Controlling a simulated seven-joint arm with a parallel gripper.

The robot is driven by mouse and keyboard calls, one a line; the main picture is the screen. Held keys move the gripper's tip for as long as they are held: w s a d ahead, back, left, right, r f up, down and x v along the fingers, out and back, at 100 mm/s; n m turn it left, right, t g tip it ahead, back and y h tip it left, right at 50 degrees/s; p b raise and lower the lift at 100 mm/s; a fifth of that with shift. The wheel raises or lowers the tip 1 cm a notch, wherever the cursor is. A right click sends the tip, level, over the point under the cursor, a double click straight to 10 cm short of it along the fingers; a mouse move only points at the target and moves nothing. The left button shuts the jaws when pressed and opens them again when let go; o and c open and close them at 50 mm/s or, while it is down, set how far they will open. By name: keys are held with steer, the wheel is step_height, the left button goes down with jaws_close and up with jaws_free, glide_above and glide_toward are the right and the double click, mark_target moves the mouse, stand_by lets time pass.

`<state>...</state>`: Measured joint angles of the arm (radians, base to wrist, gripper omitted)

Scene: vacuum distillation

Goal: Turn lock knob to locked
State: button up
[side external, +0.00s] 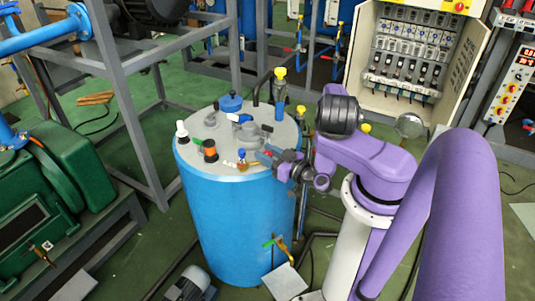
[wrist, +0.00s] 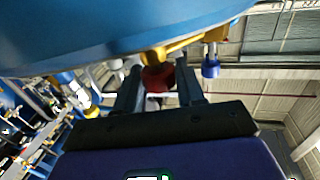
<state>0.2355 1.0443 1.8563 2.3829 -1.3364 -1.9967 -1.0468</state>
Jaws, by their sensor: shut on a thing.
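A dark red knob (wrist: 158,77) sits between the two fingers of my gripper (wrist: 160,85) in the wrist view, and the gripper is shut on it. The knob is joined to a yellow brass fitting (wrist: 172,49). In the side view my gripper (side external: 265,158) reaches in from the right at the near right rim of the blue tank's grey lid (side external: 226,165). The red knob is mostly hidden by the fingers there. A small blue knob (side external: 241,154) on brass is just left of the fingertips; a blue knob also shows in the wrist view (wrist: 210,66). I cannot read the lock position.
The lid carries an orange-and-black cylinder (side external: 210,151), a white-topped fitting (side external: 182,132), a grey handle and a blue cap (side external: 230,103). A yellow-capped blue valve (side external: 281,87) stands behind. Grey frame posts (side external: 130,100) are left; an open electrical cabinet (side external: 410,50) is behind my arm.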

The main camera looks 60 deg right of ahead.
stand_by(0.3)
steer(key=o, duration=0.9)
steer(key=shift+y, duration=0.3)
